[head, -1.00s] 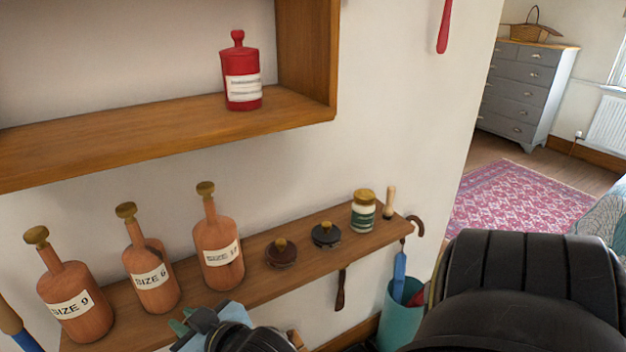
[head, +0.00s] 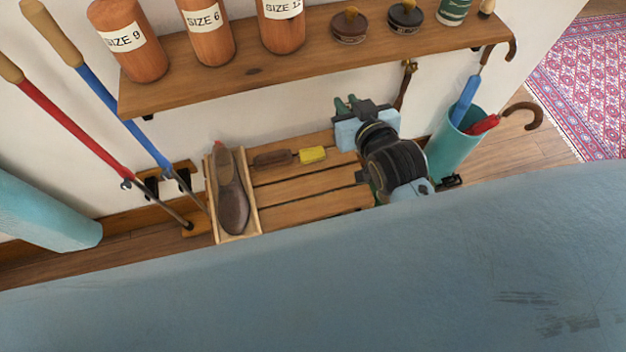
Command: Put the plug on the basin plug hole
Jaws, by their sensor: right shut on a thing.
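My right gripper (head: 346,103) is over the right part of the low slatted wooden bench, below the wall shelf. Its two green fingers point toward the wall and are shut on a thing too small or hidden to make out. I cannot pick out the plug in the head view. The basin and its plug hole are not in view. My left gripper is not in view.
The slatted bench (head: 310,180) carries a shoe (head: 232,195) in a tray, a brown brush and a yellow block (head: 312,155). A teal umbrella bin (head: 452,148) stands at right, long-handled tools at left.

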